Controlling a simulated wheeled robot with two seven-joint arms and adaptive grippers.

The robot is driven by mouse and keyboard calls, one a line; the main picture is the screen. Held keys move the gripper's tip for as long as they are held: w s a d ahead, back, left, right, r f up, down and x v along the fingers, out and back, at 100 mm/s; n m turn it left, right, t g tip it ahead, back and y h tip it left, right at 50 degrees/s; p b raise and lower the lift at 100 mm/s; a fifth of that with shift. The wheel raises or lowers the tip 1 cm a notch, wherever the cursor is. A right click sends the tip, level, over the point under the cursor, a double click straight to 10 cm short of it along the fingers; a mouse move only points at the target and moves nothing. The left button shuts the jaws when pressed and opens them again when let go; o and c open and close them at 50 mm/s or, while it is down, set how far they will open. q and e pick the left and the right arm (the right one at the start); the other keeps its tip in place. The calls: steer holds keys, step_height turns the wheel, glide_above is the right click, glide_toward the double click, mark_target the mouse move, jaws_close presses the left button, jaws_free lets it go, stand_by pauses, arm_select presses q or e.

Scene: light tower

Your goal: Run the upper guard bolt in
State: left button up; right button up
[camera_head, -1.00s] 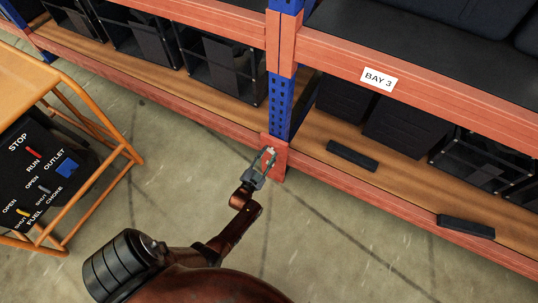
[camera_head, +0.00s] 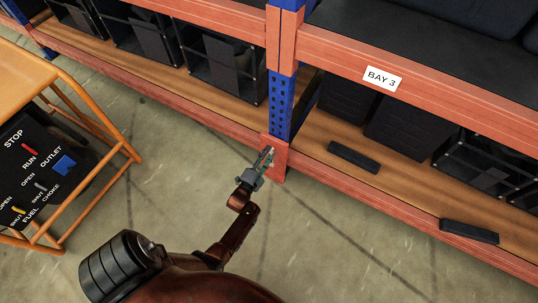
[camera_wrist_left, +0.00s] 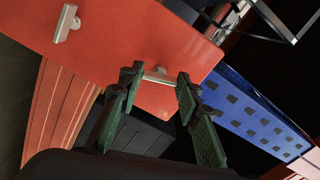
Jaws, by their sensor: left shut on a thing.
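The orange-red guard plate (camera_head: 280,160) is at the foot of the blue upright; it fills much of the left wrist view (camera_wrist_left: 120,30). Two pale bolts with bar-shaped heads show on it there. My left gripper (camera_head: 268,155) is at the guard, its fingers (camera_wrist_left: 157,80) shut on the upper guard bolt (camera_wrist_left: 158,76), the one nearer the upright. The bar head spans between the fingertips. How deep this bolt sits is hard to tell. The other bolt (camera_wrist_left: 66,23) is free at the upper left. My right gripper is out of view.
The blue upright (camera_head: 282,105) rises behind the guard, between shelf beams, one labelled BAY 3 (camera_head: 383,78). Dark bars (camera_head: 354,157) lie on the lower shelf. An orange-framed cart (camera_head: 95,120) with a control panel (camera_head: 35,175) stands left. Floor around the arm is clear.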

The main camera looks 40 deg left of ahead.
arm_select(q)
steer(key=shift+s+d+f+m, duration=0.15)
steer(key=shift+f+m, duration=0.15)
steer(key=o, duration=1.2)
steer(key=shift+r, duration=0.2)
steer(key=shift+c, duration=0.2)
steer(key=v, duration=0.7)
steer(key=shift+s, duration=0.15)
